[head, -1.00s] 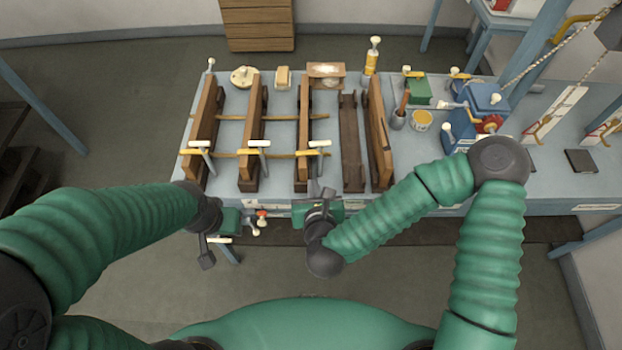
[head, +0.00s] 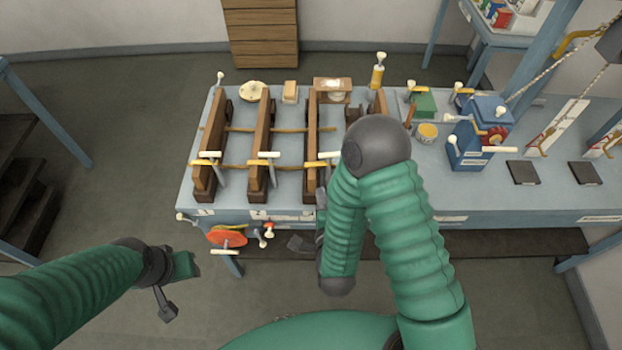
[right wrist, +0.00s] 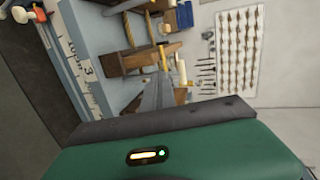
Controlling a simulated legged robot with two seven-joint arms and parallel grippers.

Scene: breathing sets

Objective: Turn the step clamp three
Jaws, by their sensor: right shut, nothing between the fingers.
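My right gripper (head: 321,198) is at the bench's front edge, just below the right clamp, mostly hidden by my forearm. Its narrow fingers (right wrist: 158,92) are shut and empty in the right wrist view. My left gripper (head: 185,266) is in front of the bench, clear of it; its fingers are not clear.
A red disc (head: 228,237) and small white-ended knobs (head: 267,230) hang at the bench's front left. A blue box with a crank (head: 478,135) stands to the right. My right arm hides the boards right of the right clamp. Floor in front is clear.

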